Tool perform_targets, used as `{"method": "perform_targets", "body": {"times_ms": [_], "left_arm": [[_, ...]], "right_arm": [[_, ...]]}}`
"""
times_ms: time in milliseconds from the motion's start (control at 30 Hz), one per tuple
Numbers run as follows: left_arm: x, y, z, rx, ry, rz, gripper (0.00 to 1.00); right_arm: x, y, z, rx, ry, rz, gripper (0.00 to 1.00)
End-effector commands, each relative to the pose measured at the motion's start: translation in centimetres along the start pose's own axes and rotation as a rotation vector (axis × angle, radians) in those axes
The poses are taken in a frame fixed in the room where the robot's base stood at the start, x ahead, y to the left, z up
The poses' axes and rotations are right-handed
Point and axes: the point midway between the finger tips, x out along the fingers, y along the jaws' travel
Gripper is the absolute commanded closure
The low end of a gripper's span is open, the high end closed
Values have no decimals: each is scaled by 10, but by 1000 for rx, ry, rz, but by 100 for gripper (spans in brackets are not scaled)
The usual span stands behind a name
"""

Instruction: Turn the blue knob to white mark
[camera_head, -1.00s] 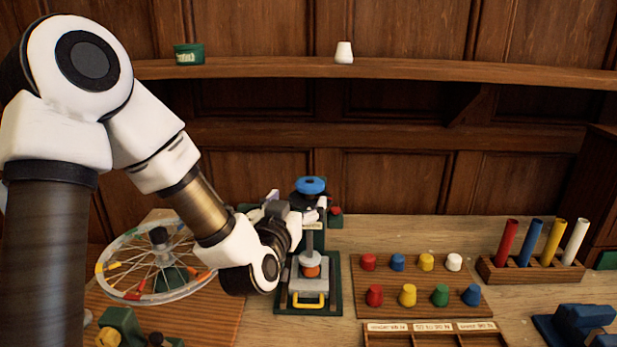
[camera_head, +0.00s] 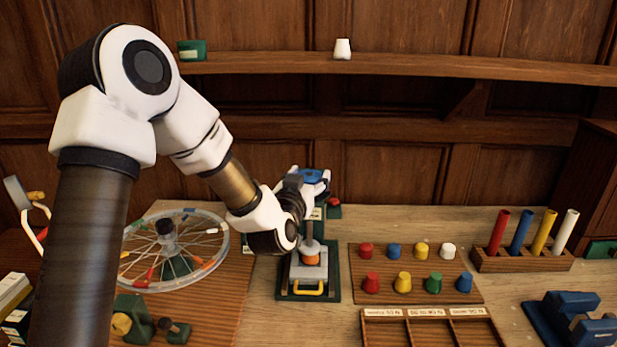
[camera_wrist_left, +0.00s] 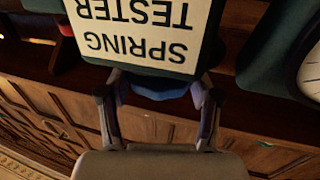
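The blue knob (camera_head: 312,175) sits at the top of the spring tester (camera_head: 323,255), a green-based stand with a grey block and yellow handle. My left gripper (camera_head: 311,178) is at the knob, with a fingertip on each side of it. In the left wrist view, the blue knob (camera_wrist_left: 160,91) shows below the upside-down "SPRING TESTER" label (camera_wrist_left: 140,25), between my spread fingers (camera_wrist_left: 160,100). The fingers look open around it; I cannot tell whether they touch it. I cannot make out a white mark on the dial. My right gripper is not in view.
A spoked wheel (camera_head: 174,250) lies left of the tester. A pegboard (camera_head: 415,274) with coloured pegs, a sorting tray (camera_head: 430,330) and a rack of coloured tubes (camera_head: 522,258) stand to the right. A shelf (camera_head: 420,63) runs along the back wall.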

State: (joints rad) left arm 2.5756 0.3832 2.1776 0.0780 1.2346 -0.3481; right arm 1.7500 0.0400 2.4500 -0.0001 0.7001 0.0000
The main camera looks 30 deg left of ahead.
Motion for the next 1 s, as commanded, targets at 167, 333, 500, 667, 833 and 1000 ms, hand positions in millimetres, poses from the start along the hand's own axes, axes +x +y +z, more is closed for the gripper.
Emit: {"method": "perform_targets", "body": {"times_ms": [167, 333, 500, 667, 833, 1000], "left_arm": [[0, 0, 1, 0, -3, -2, 71], [0, 0, 1, 0, -4, -4, 71], [0, 0, 2, 0, -4, -8, 71], [0, 0, 2, 0, -4, -14, 71], [0, 0, 2, 0, -5, -29, 71], [0, 1, 3, 2, -6, -69, 71]], "right_arm": [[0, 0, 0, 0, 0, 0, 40], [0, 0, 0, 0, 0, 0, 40], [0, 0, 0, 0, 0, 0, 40], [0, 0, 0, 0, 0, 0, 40], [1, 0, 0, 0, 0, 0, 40], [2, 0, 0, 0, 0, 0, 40]]}}
